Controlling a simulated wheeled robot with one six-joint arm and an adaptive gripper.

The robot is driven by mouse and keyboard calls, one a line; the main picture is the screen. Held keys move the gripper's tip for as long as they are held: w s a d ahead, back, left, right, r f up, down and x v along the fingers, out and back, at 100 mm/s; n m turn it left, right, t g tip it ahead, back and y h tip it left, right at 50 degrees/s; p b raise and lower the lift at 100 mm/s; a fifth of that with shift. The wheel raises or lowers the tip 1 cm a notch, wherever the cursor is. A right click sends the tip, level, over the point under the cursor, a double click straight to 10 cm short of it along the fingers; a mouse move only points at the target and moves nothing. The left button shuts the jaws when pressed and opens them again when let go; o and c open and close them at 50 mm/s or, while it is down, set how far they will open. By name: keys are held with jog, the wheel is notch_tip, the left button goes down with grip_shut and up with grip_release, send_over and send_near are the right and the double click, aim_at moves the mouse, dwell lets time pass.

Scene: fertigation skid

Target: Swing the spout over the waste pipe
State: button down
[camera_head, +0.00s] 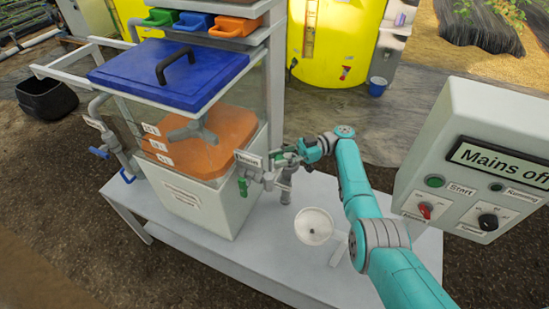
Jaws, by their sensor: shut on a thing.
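The grey spout (286,189) comes off the front right side of the tank beside a green valve handle (242,186). Its end bends down above the bench. My gripper (282,159) is shut on the spout at its upper part; the fingers partly hide the contact. A white round funnel-like opening (314,226), which looks like the waste pipe, stands on the bench in front and to the right of the spout end. The spout end appears behind and left of this opening, not over it.
The tank (200,205) holds orange liquid under a blue lid (170,72). A control box (470,160) reading "Mains off" stands at the right. The grey bench (270,265) is clear in front of the tank. A small white plate (339,250) lies right of the opening.

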jog(key=shift+a, duration=0.2)
dwell(0.3)
jog(key=c, duration=0.8)
grip_release()
jog(key=shift+a, duration=0.1)
notch_tip(320, 180, up, 10)
jog(key=shift+f, duration=0.1)
